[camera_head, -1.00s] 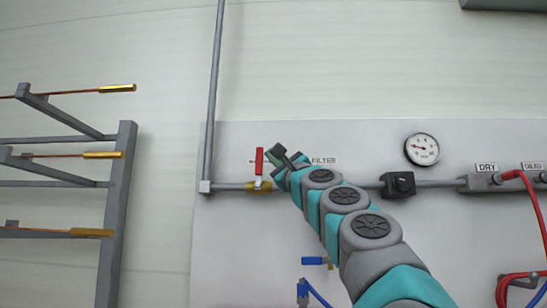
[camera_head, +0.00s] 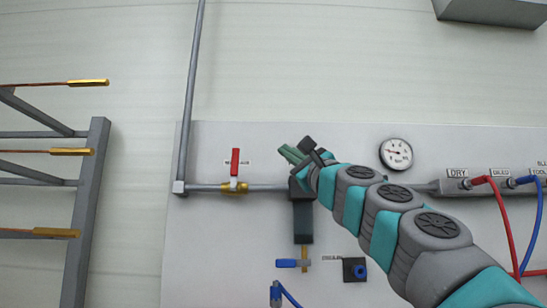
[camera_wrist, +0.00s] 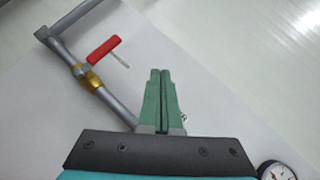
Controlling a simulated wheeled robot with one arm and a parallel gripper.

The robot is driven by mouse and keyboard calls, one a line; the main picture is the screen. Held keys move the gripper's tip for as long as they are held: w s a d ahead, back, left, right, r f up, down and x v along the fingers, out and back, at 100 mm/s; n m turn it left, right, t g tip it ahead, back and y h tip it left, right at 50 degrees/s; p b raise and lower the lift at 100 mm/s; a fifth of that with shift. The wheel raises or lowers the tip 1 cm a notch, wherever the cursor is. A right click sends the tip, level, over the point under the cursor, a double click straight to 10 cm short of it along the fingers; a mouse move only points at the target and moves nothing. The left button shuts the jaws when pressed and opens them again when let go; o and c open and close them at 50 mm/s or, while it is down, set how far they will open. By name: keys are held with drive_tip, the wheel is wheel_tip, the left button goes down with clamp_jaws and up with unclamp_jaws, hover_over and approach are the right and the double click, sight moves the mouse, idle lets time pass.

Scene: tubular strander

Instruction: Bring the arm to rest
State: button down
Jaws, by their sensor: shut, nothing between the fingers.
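My arm reaches up from the lower right in the head view, in front of the wall panel. My gripper (camera_head: 290,154) is at its far end, over the pipe just right of the red-handled valve (camera_head: 235,163). In the wrist view the green fingers of my gripper (camera_wrist: 159,78) lie side by side, shut with nothing between them. The red valve handle (camera_wrist: 104,49) shows up and left of the fingertips, apart from them. The handle stands upright in the head view. Part of the filter unit (camera_head: 303,222) is hidden behind my gripper.
A grey pipe (camera_head: 193,95) runs down and then right along the panel. A gauge (camera_head: 396,153), red and blue hoses (camera_head: 498,215) and a blue-handled valve (camera_head: 288,263) are around my arm. A rack (camera_head: 88,210) with brass-tipped rods stands at left.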

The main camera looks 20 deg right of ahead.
drive_tip(key=s+a+f+n+g+y, duration=0.1)
drive_tip(key=a+f+n+g+y, duration=0.1)
drive_tip(key=a+f+n+g, duration=0.45)
drive_tip(key=s+a+f+n+g+y, duration=0.15)
drive_tip(key=a+f+n, duration=0.25)
drive_tip(key=a+f, duration=0.5)
drive_tip(key=s+a+f+n+g+h, duration=0.1)
drive_tip(key=s+a+f+n+g, duration=0.15)
drive_tip(key=f, duration=0.85)
drive_tip(key=s+a+f+n+g+h, duration=0.1)
drive_tip(key=s+a+f+n+g, duration=0.15)
drive_tip(key=f, duration=0.75)
drive_tip(key=s+d+f+n+g+h, duration=0.1)
drive_tip(key=s+f+n+g+h, duration=0.3)
drive_tip(key=f, duration=0.6)
drive_tip(key=s+d+f+n+g, duration=0.15)
drive_tip(key=s+f, duration=0.35)
drive_tip(key=f, duration=0.6)
drive_tip(key=s+d+f+n+g+h, duration=0.1)
drive_tip(key=s+d+f+g+h, duration=0.1)
drive_tip(key=s+d+f, duration=0.3)
drive_tip(key=s+d+f+n+g+h, duration=0.1)
drive_tip(key=s+d+f+g, duration=0.4)
drive_tip(key=s+f, duration=0.5)
drive_tip(key=s+d+h, duration=0.1)
drive_tip(key=s, duration=0.4)
drive_tip(key=shift+d+f+h, duration=0.2)
drive_tip(key=shift+f+h, duration=0.15)
